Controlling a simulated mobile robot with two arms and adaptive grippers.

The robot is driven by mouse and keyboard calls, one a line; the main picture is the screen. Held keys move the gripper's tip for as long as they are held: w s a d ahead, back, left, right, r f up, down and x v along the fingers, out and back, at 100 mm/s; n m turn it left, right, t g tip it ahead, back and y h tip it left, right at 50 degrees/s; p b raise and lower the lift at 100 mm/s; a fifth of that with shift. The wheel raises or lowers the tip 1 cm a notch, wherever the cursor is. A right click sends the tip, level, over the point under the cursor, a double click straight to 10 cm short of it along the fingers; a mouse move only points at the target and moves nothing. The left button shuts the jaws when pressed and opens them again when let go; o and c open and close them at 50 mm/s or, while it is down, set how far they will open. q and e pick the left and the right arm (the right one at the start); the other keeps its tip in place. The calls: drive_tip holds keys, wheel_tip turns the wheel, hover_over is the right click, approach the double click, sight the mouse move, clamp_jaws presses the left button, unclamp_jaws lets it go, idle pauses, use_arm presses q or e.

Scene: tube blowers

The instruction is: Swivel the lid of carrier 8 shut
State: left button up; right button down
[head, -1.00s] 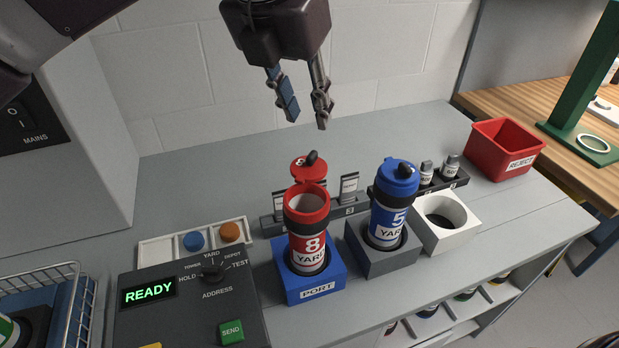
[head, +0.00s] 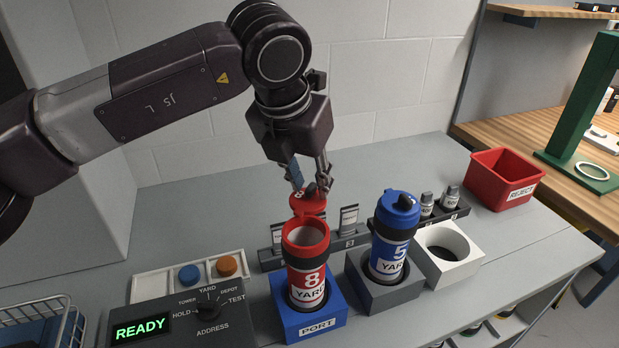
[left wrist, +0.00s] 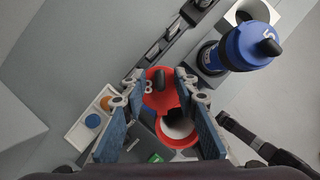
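Carrier 8 (head: 306,277) is a red tube with a "YARD" label, upright in the blue PORT block (head: 308,326). Its mouth is uncovered. Its red lid (head: 307,204), with a dark knob, is swung out behind the mouth; in the left wrist view the lid (left wrist: 158,98) lies beside the open mouth (left wrist: 178,131). My left gripper (head: 311,184) is just above the lid. Its fingers (left wrist: 162,102) are apart, one on each side of the lid in the wrist view; I cannot tell whether they touch it.
Blue carrier 5 (head: 393,235), capped, stands in a grey block (head: 385,292) close to the right. A white block (head: 448,272) with an empty hole is beyond it. A low rack (head: 270,260) with labelled cards is behind. A control box (head: 187,315) is at the left.

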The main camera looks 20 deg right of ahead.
use_arm(q)
drive_tip(key=shift+c, duration=0.7)
clamp_jaws()
